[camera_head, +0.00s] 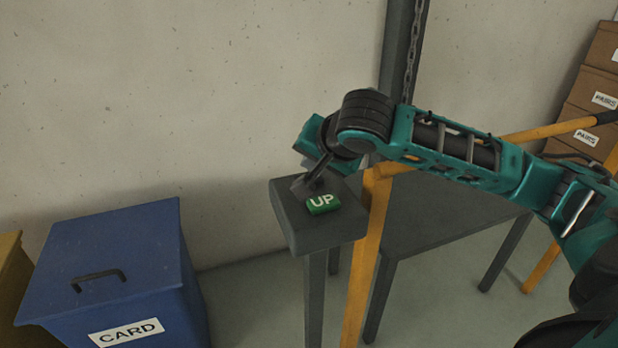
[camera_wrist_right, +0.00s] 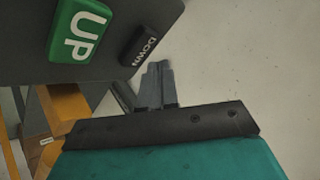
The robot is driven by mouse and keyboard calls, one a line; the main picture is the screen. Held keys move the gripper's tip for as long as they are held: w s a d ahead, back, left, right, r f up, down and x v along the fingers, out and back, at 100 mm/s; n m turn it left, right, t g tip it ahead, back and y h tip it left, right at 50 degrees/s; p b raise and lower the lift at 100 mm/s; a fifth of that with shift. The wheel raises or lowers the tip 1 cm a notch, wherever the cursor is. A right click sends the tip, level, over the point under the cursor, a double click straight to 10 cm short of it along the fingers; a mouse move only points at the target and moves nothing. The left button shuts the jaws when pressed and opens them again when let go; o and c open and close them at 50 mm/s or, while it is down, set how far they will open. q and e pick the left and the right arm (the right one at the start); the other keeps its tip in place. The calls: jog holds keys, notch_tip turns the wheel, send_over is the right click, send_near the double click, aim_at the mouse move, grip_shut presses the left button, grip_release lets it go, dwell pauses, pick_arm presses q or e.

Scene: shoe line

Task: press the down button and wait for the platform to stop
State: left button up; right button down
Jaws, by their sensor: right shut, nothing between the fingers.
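The control box (camera_head: 330,235) is a dark grey box on a post, with a green UP button (camera_head: 322,203) on top; UP also shows in the right wrist view (camera_wrist_right: 80,30). The dark DOWN button (camera_wrist_right: 143,46) shows beside UP in the right wrist view; in the head view it is hidden or not distinguishable at my gripper. My right gripper (camera_head: 308,186) is shut and empty, pointing down at the box top. In the wrist view its fingertips (camera_wrist_right: 158,66) are close by the DOWN button; I cannot tell whether they touch it. My left gripper is not in view.
A dark grey surface on legs (camera_head: 440,225), possibly the platform, lies behind yellow rails (camera_head: 365,270). A dark post with a chain (camera_head: 411,55) rises behind. A blue CARD bin (camera_head: 110,250) stands left; boxes (camera_head: 590,95) are stacked right.

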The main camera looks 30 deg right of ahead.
dwell(1.3)
dwell(0.4)
jog(key=shift+f, duration=0.45)
